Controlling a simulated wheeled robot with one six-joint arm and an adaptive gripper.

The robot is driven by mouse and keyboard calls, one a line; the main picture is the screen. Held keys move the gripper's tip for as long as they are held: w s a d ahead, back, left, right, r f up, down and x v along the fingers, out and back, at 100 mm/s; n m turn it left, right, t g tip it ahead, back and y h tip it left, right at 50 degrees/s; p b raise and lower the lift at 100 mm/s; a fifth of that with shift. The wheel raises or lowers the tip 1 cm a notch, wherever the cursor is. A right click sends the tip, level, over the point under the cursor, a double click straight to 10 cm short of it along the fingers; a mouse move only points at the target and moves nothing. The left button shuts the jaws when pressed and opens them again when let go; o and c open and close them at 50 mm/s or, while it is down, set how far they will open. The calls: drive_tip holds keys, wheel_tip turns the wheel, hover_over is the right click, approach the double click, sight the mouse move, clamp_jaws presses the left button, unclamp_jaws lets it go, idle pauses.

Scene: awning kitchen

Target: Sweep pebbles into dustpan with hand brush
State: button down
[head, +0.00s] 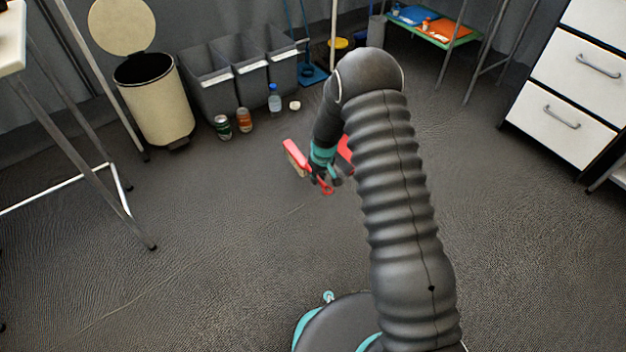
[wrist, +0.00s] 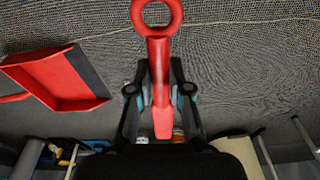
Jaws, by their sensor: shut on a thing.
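The red hand brush (head: 296,153) is in my gripper (head: 326,178), and its pale bristles show under the red head in the head view. In the wrist view my gripper (wrist: 160,90) is shut on the brush's red handle (wrist: 158,55), with the ring end at the top of the picture. The red dustpan (wrist: 58,82) lies on the floor at the left of the wrist view, apart from the brush, with a dark front edge. In the head view only a bit of the dustpan (head: 345,148) shows behind my arm. I can make out no pebbles in either view.
A cream pedal bin (head: 155,100) with raised lid, grey bins (head: 212,85), two cans (head: 244,120), a bottle (head: 274,98) and a small white lid (head: 295,105) stand at the back. White drawers (head: 570,95) are right.

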drive_tip(key=shift+n, duration=0.4)
drive_tip(key=shift+w+a+f+b, duration=0.1)
drive_tip(key=shift+a+f+b, duration=0.25)
drive_tip(key=shift+f, duration=1.15)
drive_tip(key=shift+a+f+b, duration=0.2)
drive_tip(key=shift+f+b, duration=0.25)
drive_tip(key=shift+f, duration=1)
drive_tip(key=shift+w+a+f+b, duration=0.1)
drive_tip(key=shift+a+f+b, duration=0.25)
drive_tip(key=shift+f, duration=1.15)
drive_tip(key=shift+f+b, duration=0.4)
drive_tip(key=shift+f, duration=0.15)
drive_tip(key=shift+d+r, duration=0.1)
drive_tip(key=shift+r, duration=0.05)
drive_tip(key=shift+w+d+b, duration=0.1)
drive_tip(key=shift+w+d, duration=1.5)
drive_tip(key=shift+d, duration=0.85)
drive_tip(key=shift+w+d+b, duration=0.1)
drive_tip(key=shift+w+d, duration=1.5)
drive_tip(key=shift+d, duration=0.85)
drive_tip(key=shift+w+d+b, duration=0.1)
drive_tip(key=shift+w+d, duration=1.5)
drive_tip(key=shift+d, duration=0.85)
